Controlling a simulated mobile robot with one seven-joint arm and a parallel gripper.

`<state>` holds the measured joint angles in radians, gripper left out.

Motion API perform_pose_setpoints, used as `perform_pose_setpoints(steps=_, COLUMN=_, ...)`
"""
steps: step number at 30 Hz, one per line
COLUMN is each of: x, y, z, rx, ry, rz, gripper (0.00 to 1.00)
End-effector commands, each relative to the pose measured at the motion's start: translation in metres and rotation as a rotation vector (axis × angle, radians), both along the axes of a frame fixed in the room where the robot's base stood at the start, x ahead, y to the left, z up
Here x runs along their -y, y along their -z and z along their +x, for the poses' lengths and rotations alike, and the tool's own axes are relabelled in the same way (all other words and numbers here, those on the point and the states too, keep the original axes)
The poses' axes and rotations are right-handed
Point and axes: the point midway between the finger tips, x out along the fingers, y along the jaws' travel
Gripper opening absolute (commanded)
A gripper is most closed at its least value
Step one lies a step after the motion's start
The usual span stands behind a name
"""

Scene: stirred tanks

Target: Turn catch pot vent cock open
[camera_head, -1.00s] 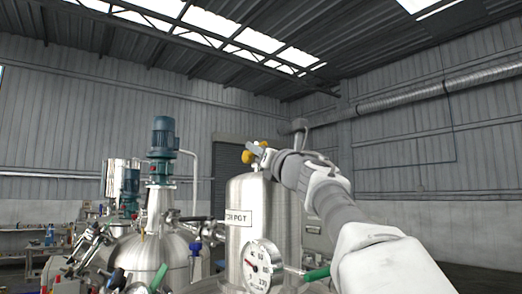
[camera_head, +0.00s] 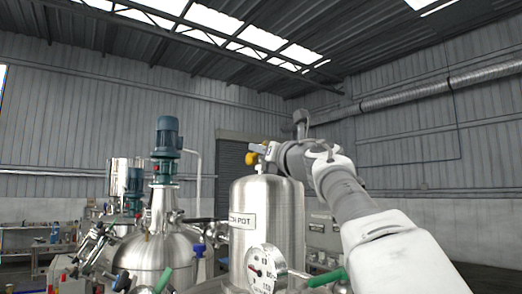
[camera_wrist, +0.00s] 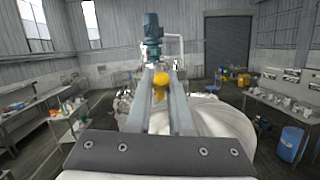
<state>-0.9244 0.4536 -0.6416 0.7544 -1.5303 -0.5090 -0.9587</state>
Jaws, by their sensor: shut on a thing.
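The catch pot (camera_head: 267,205) is an upright steel vessel with a domed top and a label reading "...CH POT" in the head view. The yellow handle of its vent cock (camera_head: 252,158) shows above the pot's top. My gripper (camera_head: 265,150) reaches it from the right, with the wrist just above the dome. In the wrist view the yellow handle (camera_wrist: 160,84) lies between the two grey fingers of my gripper (camera_wrist: 160,76), which are shut on it. The cock's body and stem are mostly hidden behind the gripper.
A dial gauge (camera_head: 265,269) and a green-handled valve (camera_head: 327,277) sit low on the front of the pot. A stirred tank with a teal motor (camera_head: 167,137) stands to the left. Benches with small items line both sides in the wrist view.

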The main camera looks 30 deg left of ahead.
Motion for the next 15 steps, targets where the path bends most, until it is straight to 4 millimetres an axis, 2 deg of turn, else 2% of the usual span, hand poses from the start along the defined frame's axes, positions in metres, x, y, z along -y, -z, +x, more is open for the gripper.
perform_pose_setpoints(steps=1, x=0.0004, y=-0.0013, z=-0.0006, rx=0.001, ry=0.0, rz=0.002, gripper=0.21)
perform_pose_setpoints(steps=6, x=0.0003, y=-0.0008, z=-0.0003, rx=0.001, ry=0.0, rz=0.002, gripper=0.5)
perform_pose_setpoints(steps=15, x=0.001, y=0.0003, z=-0.0004, rx=0.001, ry=0.0, rz=0.001, gripper=0.5)
